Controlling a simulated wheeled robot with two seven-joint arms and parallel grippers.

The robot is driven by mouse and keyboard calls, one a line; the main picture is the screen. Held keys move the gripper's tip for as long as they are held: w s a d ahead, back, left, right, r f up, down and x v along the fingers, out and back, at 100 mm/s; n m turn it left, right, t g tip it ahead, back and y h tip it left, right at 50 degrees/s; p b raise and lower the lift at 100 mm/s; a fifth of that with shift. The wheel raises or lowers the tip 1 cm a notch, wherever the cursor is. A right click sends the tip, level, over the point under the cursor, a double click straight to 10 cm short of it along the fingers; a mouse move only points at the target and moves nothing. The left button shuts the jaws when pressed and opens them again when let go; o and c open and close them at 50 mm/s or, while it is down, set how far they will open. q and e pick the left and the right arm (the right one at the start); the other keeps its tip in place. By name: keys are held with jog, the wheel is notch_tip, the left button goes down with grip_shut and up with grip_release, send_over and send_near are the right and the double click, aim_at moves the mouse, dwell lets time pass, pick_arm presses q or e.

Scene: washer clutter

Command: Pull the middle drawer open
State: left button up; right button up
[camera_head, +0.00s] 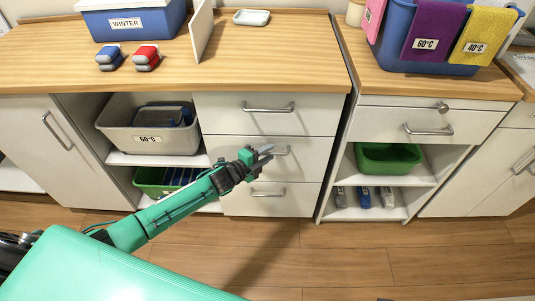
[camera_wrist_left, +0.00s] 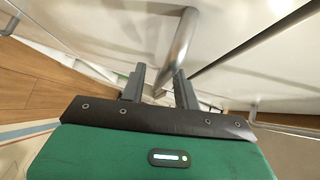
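The middle drawer (camera_head: 312,151) is the centre one of three white drawers under the wooden counter, and its front looks flush with the others. Its bar handle (camera_head: 285,151) is partly hidden behind my left gripper (camera_head: 266,154). My left gripper is at this handle, with its fingers apart. In the left wrist view, the metal handle (camera_wrist_left: 179,42) slants down toward the gap between the two fingers (camera_wrist_left: 160,88). I cannot tell whether the fingers touch it. My right gripper is in neither view.
The top drawer (camera_head: 225,118) and bottom drawer (camera_head: 305,198) have similar handles. A grey bin (camera_head: 110,127) and a green bin (camera_head: 147,182) sit on shelves to the left. A second cabinet (camera_head: 370,122) stands to the right. The wooden floor (camera_head: 330,265) in front is clear.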

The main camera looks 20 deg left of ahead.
pick_arm(q)
jog(key=shift+w+d, duration=0.15)
jog(key=shift+w, duration=0.05)
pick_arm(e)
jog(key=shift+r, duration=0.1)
pick_arm(q)
grip_shut()
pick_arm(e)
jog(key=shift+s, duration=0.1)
